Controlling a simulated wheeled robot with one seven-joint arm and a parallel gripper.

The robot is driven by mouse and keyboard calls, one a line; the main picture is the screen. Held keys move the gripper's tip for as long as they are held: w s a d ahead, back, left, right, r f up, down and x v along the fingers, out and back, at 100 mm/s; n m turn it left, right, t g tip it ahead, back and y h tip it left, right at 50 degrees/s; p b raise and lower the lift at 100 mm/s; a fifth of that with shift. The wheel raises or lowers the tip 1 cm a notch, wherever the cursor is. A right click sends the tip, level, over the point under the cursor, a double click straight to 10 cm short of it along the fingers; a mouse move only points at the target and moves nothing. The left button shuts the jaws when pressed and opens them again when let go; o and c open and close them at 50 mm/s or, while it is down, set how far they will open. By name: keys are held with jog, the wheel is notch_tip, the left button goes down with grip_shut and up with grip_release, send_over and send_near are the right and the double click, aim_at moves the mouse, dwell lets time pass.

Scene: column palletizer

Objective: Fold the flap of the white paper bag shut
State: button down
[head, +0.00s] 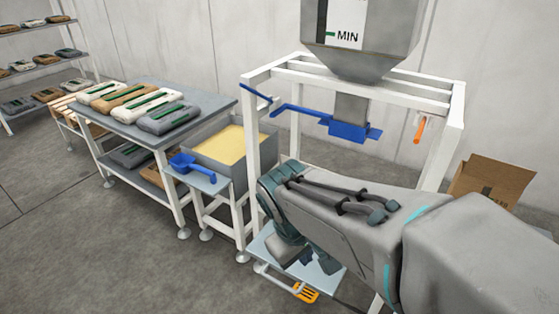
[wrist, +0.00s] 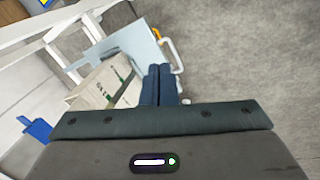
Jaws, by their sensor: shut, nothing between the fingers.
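The white paper bag (wrist: 103,86), with green and dark marks, is on the pale blue platform of the filling frame (wrist: 136,47) in the wrist view. My gripper (wrist: 160,72) is shut and empty, its two dark blue fingers together just to the right of the bag. I cannot tell whether the fingers touch it. The state of the flap is not clear. In the head view my arm covers the bag, and only parts of the platform (head: 322,283) show.
The white frame (head: 455,130) with its hopper (head: 365,45) and blue spout clamp (head: 350,131) stands around the platform. A bin of yellow grain (head: 225,147), a blue scoop (head: 195,168) and a table of bags (head: 205,97) are left. An open cardboard box (head: 492,180) is right.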

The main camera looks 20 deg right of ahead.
jog(key=d+f+n+h+b, duration=0.4)
jog(key=f, duration=0.1)
jog(key=n+t+h+b, duration=0.9)
jog(key=n+t+b, duration=0.2)
jog(key=n+b, duration=0.55)
send_near(311, 167)
jog(key=w+d+n, duration=0.2)
jog(key=w+d, duration=0.2)
jog(key=d, duration=0.1)
jog(key=shift+d+r, duration=0.2)
jog(key=shift+r, duration=0.2)
jog(key=shift+w+r, duration=0.1)
jog(key=shift+w, duration=0.05)
